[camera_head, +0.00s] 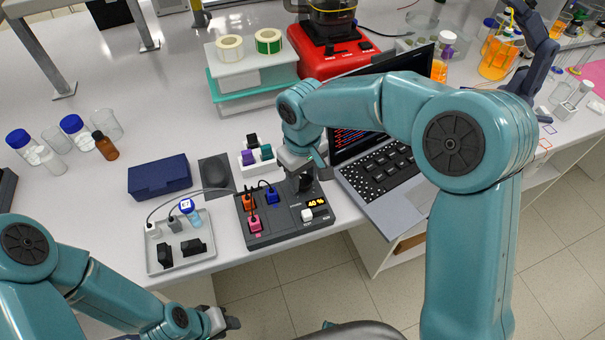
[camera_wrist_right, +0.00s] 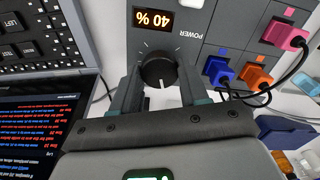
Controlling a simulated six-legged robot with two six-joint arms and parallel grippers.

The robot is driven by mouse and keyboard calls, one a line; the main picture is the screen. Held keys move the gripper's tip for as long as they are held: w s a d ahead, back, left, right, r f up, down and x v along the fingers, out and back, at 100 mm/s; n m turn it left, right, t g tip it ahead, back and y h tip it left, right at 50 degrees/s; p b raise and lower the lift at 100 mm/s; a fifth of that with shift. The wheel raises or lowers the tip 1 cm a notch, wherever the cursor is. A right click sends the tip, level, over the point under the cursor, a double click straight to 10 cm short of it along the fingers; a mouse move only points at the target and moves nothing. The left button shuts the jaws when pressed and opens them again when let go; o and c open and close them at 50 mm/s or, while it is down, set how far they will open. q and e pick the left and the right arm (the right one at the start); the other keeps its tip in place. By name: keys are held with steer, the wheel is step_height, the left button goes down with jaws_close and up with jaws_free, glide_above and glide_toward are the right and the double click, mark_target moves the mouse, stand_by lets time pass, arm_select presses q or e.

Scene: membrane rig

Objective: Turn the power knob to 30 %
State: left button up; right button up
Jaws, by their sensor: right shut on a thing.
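The power knob (camera_wrist_right: 159,71) is a dark round knob with a white pointer mark, set in the grey control box (camera_head: 262,241) and labelled POWER. The box's display (camera_head: 317,203) reads 40 %; in the right wrist view the display (camera_wrist_right: 156,19) appears upside down. My right gripper (camera_wrist_right: 158,80) has a finger on each side of the knob and is shut on it. In the head view my right gripper (camera_head: 302,180) hides the knob. My left gripper (camera_head: 226,320) is low at the front, away from the box; its jaw opening is unclear.
Orange, blue and pink plugs with cables sit in the box, beside a white button (camera_head: 307,215). A tray (camera_head: 181,262) with black plugs and a small vial stands left. A laptop (camera_head: 385,185) stands close on the right. The table's front edge is just below the box.

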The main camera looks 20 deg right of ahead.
mark_target(303, 180)
steer(key=n, duration=0.6)
steer(key=shift+r+n+p, duration=0.2)
steer(key=shift+n+p, duration=0.1)
steer(key=shift+p, duration=0.05)
steer(key=shift+d, duration=0.1)
stand_by(0.4)
steer(key=o, duration=1)
steer(key=shift+o, duration=0.2)
steer(key=shift+s, duration=0.15)
steer(key=shift+w+r, duration=0.2)
steer(key=shift+r, duration=0.1)
step_height(303, 180, up, 16)
steer(key=shift+s+f, duration=0.15)
